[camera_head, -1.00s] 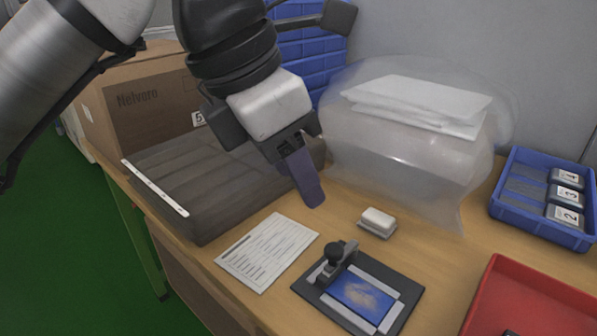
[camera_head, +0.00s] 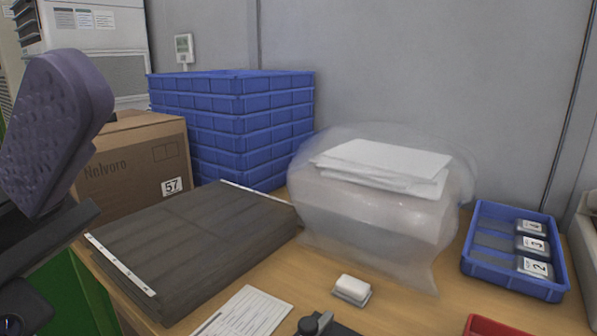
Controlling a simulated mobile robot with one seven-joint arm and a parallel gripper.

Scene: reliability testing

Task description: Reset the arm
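My gripper (camera_head: 58,125) shows large and close at the left edge of the head view. A dark purple, textured finger pad points upward, with dark gripper parts below it. Only part of the gripper is in the picture, so the gap between its fingers cannot be seen. No object shows in it. It is in front of the cardboard box (camera_head: 135,155) and left of the wooden bench (camera_head: 285,290), apart from the things on the bench. The rest of my arm is mostly out of view.
A dark folded stack (camera_head: 190,245), a paper sheet (camera_head: 245,315), a white block (camera_head: 352,288) and a clear bag (camera_head: 375,225) lie on the bench. Blue crates (camera_head: 235,125) stand behind; a blue tray (camera_head: 510,282) and a red tray (camera_head: 490,327) are right.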

